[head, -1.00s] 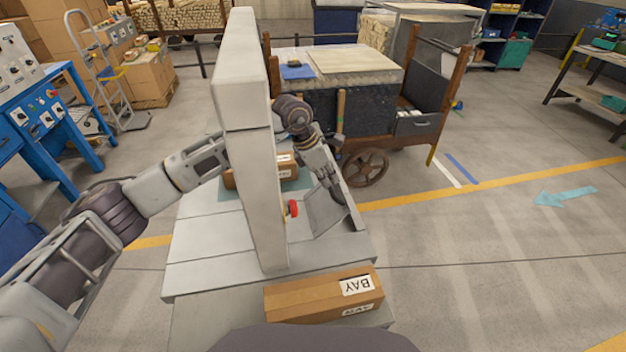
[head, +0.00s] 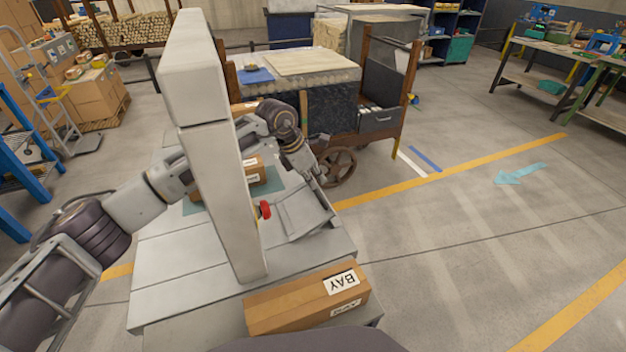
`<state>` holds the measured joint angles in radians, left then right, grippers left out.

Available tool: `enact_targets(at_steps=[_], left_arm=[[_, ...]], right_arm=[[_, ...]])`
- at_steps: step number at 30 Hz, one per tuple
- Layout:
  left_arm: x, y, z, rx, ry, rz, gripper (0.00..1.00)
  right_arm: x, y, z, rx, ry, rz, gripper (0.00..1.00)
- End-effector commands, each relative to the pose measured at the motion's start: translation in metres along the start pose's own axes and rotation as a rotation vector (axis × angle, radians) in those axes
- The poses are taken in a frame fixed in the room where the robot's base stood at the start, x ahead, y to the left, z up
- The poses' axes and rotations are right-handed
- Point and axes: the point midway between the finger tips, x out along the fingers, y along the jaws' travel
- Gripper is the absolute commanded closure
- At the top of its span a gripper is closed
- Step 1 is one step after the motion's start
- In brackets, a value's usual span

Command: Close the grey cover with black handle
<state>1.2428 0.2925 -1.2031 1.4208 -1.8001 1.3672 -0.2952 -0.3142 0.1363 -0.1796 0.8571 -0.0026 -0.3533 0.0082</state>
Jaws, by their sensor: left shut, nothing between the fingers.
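The grey cover (head: 380,120) with a small dark handle is on the right end of the wooden-framed cart, low between its posts. It stands out from the dark cart side, with an open gap and pale pieces behind its top edge. My left arm passes behind my column. My left gripper (head: 316,176) hangs pointing down to the right, in front of the cart's wheel in the picture. It is shut and empty, left of and below the cover, apart from it. My right gripper is not in view.
The cart (head: 300,85) has a pale board and a blue cloth on top, and a wooden wheel (head: 337,166). Cardboard boxes, one labelled BAY (head: 308,298), lie on my base. Floor to the right is clear up to the workbenches (head: 545,70).

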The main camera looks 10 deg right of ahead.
Motion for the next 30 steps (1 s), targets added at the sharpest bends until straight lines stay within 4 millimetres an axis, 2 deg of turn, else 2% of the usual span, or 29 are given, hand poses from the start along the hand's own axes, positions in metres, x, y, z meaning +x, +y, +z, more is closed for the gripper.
enact_targets(at_steps=[16,30], left_arm=[[-0.006,0.0,0.001,0.001,-0.001,0.001,1.0],[-0.058,0.001,0.0,-0.001,-0.001,0.002,1.0]], right_arm=[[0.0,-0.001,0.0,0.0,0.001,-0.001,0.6],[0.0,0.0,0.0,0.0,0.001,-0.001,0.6]])
